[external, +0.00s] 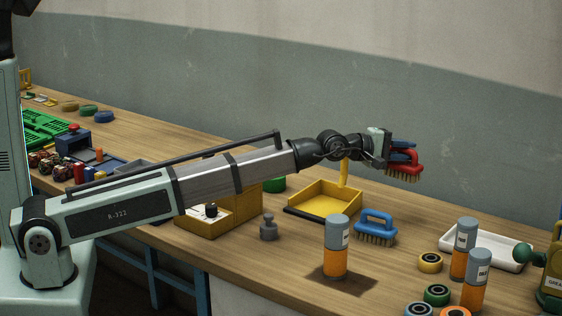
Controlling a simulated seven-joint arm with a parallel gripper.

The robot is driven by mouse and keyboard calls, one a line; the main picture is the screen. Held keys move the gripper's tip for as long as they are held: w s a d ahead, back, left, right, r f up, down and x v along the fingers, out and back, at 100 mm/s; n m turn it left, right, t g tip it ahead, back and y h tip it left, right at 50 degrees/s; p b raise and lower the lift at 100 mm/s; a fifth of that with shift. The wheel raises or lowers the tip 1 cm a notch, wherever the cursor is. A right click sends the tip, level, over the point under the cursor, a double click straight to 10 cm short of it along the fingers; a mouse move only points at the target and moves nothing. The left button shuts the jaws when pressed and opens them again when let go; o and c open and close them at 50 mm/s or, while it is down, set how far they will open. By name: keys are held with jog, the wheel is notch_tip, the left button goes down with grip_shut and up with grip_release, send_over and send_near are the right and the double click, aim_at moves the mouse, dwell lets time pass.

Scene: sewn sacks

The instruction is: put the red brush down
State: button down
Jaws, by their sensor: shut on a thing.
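The red brush (405,170) is up in the air above the table, bristles pointing down. My gripper (392,153) is shut on it, with its blue fingers at the brush's top. The part of the brush between the fingers is hidden. A blue brush (376,228) stands on the wooden table (400,272) below, bristles down, apart from the red one.
A yellow dustpan (325,202) lies left of the blue brush. An orange and grey canister (336,247) stands on a dark patch in front. More canisters (463,249), several rings (430,262) and a white tray (487,248) are at the right. A grey weight (268,228) stands left.

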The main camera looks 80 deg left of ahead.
notch_tip(320, 180, up, 8)
jog(key=shift+r, duration=0.1)
jog(key=s+a+f+n+y, duration=0.1)
jog(key=s+a, duration=0.7)
jog(key=a, duration=0.4)
jog(key=s+a+n+g+y, duration=0.1)
jog(key=s+a+y, duration=0.1)
jog(key=s+a, duration=0.85)
jog(key=s+a+f+n+y, duration=0.1)
jog(key=s+a, duration=0.6)
jog(key=a, duration=0.6)
jog(key=s+a+r+n+g+y, duration=0.1)
jog(key=s+a, duration=0.4)
jog(key=s, duration=0.6)
jog(key=s+a+n+y, duration=0.1)
jog(key=s+a, duration=0.4)
jog(key=s, duration=0.5)
jog(key=s+a+r+g+y, duration=0.1)
jog(key=s+a, duration=0.4)
jog(key=s, duration=0.6)
jog(key=shift+w+f, duration=0.2)
jog(key=shift+f, duration=5.1)
jog(key=shift+w+f, duration=0.15)
jog(key=shift+f, duration=5.15)
jog(key=shift+f, duration=0.15)
